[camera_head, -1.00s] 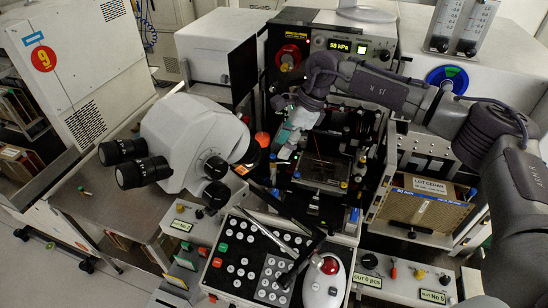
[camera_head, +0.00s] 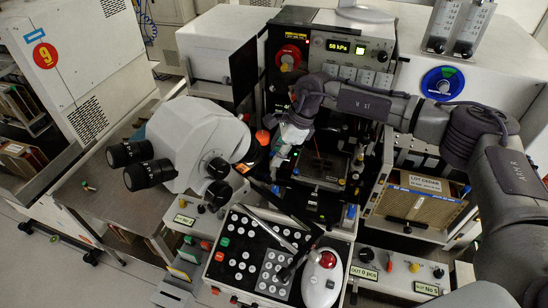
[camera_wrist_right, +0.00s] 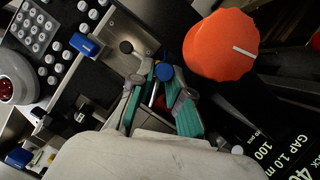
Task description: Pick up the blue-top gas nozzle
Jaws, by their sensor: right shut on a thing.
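The blue-top gas nozzle (camera_wrist_right: 164,72) shows its round blue cap between the green fingers of my right gripper (camera_wrist_right: 170,95) in the right wrist view. The fingers are shut on it, one on each side; its lower body is mostly hidden between them. In the head view my right gripper (camera_head: 281,150) is low at the left of the bonding machine, beside the orange knob. The nozzle cannot be made out there. My left gripper is in neither view.
An orange knob (camera_wrist_right: 222,45) stands close to the gripper; it also shows in the head view (camera_head: 262,137). The microscope (camera_head: 195,145) stands close on the left. A button panel (camera_head: 260,255) lies in front. The bonding stage (camera_head: 322,168) is to the right.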

